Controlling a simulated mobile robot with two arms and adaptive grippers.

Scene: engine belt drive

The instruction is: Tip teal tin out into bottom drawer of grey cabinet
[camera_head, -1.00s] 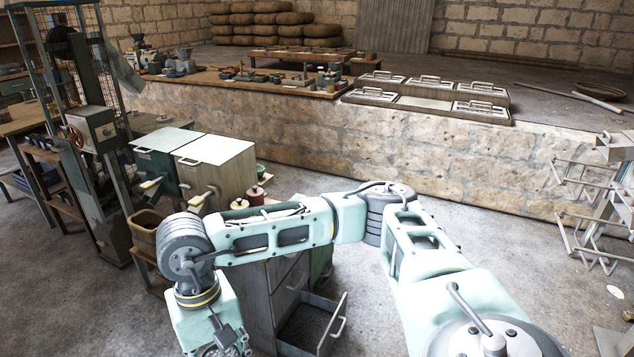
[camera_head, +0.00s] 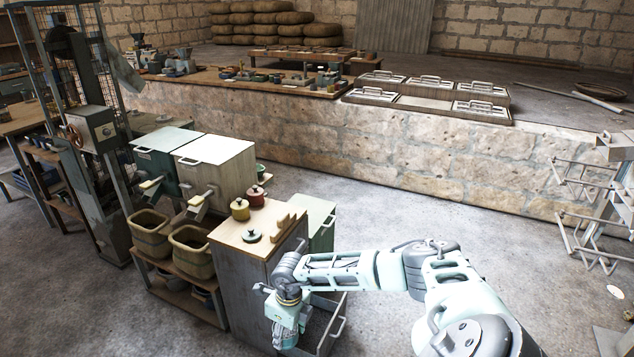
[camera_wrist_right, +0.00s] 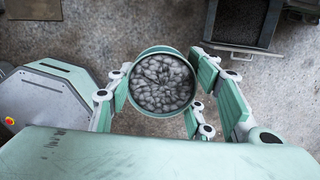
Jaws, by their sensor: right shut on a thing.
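The teal tin (camera_wrist_right: 161,52) shows in the right wrist view, seen from above with its open mouth up. It is full of grey, pebble-like pieces (camera_wrist_right: 161,83). My right gripper (camera_wrist_right: 160,90) is shut around it, a finger on each side. In the head view my right gripper (camera_head: 285,338) hangs at the front of the grey cabinet (camera_head: 240,295), and the tin is hidden there. The cabinet's bottom drawer (camera_head: 334,335) is pulled open just right of the gripper. It also shows in the right wrist view (camera_wrist_right: 271,25), beyond the tin to the upper right. My left gripper is out of view.
Wooden tubs (camera_head: 191,255) stand on a low rack to the left.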

